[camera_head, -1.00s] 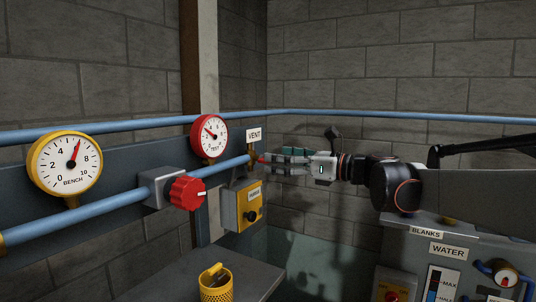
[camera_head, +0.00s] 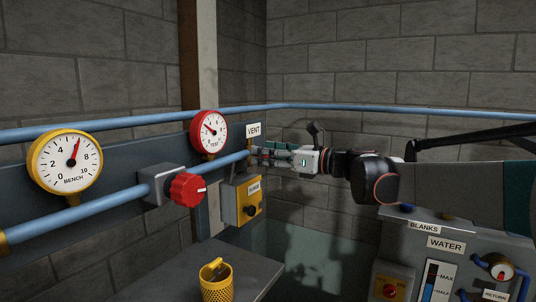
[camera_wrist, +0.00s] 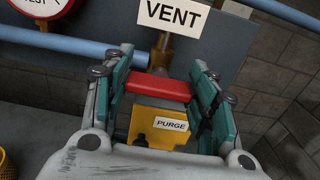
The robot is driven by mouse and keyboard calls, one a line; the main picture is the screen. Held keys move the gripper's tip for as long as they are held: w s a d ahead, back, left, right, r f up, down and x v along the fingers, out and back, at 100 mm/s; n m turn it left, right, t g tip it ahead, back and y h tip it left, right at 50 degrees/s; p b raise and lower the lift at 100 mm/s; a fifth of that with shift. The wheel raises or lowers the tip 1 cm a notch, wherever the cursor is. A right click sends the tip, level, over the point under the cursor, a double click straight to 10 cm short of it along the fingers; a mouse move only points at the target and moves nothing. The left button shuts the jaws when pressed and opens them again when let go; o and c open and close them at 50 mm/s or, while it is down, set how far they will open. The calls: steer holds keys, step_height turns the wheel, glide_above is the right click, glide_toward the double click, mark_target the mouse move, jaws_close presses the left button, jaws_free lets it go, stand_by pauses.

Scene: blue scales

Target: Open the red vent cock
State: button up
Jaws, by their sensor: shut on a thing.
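The red vent cock handle (camera_wrist: 160,86) is a flat bar in the middle of the wrist view, below the white VENT label (camera_wrist: 171,17) and a brass stem (camera_wrist: 161,52). My gripper (camera_wrist: 162,72) has its teal-padded fingers on the left and right ends of the bar, shut on it. The bar looks crosswise in this view. In the head view my gripper (camera_head: 262,154) is at the pipe's far end, just under the VENT label (camera_head: 253,130), and the fingers hide most of the handle.
A yellow PURGE box (camera_head: 242,203) hangs just below. The red TEST gauge (camera_head: 209,133) and a red knob (camera_head: 187,189) are to the left. A yellow BENCH gauge (camera_head: 64,162) is further left. A yellow perforated cup (camera_head: 216,283) stands on the bench.

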steer(key=shift+n, duration=0.5)
steer(key=n+b, duration=0.2)
steer(key=n, duration=0.1)
steer(key=shift+f+n, duration=0.1)
steer(key=shift+n, duration=0.3)
steer(key=n+b, duration=0.1)
steer(key=n, duration=0.3)
steer(key=shift+s+b, duration=0.1)
steer(key=shift+b, duration=0.25)
steer(key=n+b, duration=0.1)
steer(key=n, duration=0.4)
steer(key=shift+a+f, duration=0.1)
steer(key=n+b, duration=0.1)
steer(key=n, duration=0.3)
steer(key=o, duration=1.1)
steer(key=shift+c, duration=0.2)
